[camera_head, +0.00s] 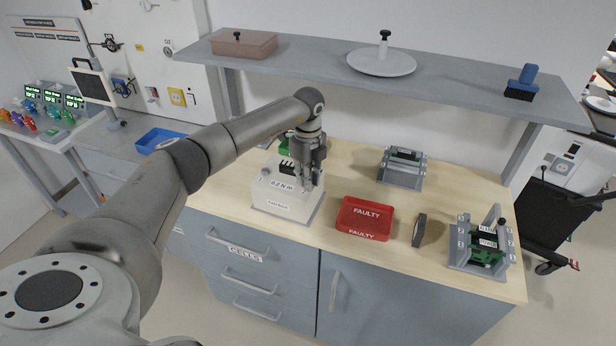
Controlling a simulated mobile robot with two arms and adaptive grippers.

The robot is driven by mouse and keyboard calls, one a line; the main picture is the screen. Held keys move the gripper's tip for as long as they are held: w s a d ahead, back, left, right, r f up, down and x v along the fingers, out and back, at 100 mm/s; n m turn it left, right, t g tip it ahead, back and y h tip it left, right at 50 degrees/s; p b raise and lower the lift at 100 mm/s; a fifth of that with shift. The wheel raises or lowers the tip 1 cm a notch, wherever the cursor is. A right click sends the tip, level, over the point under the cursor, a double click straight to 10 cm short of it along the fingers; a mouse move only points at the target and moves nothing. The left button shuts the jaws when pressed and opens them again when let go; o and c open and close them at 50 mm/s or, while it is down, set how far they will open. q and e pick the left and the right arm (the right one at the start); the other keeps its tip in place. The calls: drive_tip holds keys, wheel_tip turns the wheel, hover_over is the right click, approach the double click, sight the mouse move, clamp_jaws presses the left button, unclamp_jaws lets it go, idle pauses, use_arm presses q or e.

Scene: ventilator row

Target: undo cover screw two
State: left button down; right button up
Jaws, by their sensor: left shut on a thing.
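My left gripper (313,183) points down over the white box (285,203) marked "0.2 N m", on the left of the bench. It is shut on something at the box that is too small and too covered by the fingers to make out. A grey cradle (461,254) at the right front of the bench holds a unit (487,243) with a green board, a dark part and a white label. My gripper is well to the left of it. Cover screws are too small to tell apart. My right gripper is not in view.
A red "FAULTY" tray (352,224) and a small dark block (419,230) stand between box and cradle. A second grey cradle (401,173) stands at the back. A shelf (455,75) overhangs the bench (345,160). A blue tray (158,140) lies at left.

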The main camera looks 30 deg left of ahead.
use_arm(q)
drive_tip(key=c, duration=1.4)
unclamp_jaws()
drive_tip(key=shift+o, duration=0.2)
wheel_tip(320, 180, up, 12)
